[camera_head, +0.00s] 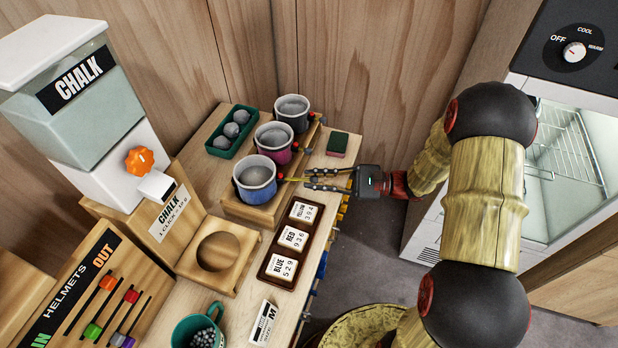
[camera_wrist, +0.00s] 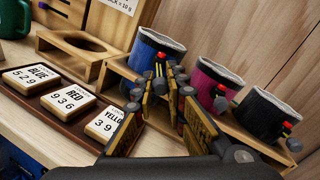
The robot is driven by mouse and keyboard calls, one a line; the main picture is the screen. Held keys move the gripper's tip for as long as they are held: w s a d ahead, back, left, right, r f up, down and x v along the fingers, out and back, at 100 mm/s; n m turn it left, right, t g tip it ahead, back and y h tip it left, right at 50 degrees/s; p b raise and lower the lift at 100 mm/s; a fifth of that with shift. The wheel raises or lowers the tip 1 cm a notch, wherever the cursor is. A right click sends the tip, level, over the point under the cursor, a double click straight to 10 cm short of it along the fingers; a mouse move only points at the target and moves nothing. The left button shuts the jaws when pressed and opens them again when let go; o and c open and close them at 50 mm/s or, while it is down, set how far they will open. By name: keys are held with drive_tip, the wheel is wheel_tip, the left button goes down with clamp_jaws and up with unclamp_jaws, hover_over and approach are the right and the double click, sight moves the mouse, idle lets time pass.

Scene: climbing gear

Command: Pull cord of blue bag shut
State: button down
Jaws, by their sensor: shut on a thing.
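The blue bag (camera_head: 262,194) is an open-topped chalk bag with a pale grey rim, nearest of three on a stepped wooden rack. It also shows in the wrist view (camera_wrist: 142,56). A red and yellow cord toggle (camera_wrist: 160,59) sits at its side. My gripper (camera_head: 307,180) reaches in from the right, level with that side. Its fingers are shut on the yellow cord (camera_head: 291,180) just outside the toggle. In the wrist view the fingers (camera_wrist: 165,84) partly hide the cord and the bag's lower part. The bag's mouth looks wide open.
A magenta bag (camera_head: 276,141) and a black bag (camera_head: 291,115) stand behind the blue one, with toggles on the same side. A tray (camera_head: 265,277) of number tiles lies in front. A green tray (camera_head: 218,152) and a dark block (camera_head: 338,144) are nearby. A chalk dispenser (camera_head: 85,110) stands left.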

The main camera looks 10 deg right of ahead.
drive_tip(key=c, duration=1.8)
unclamp_jaws()
drive_tip(key=shift+o, duration=0.2)
drive_tip(key=v, duration=1.2)
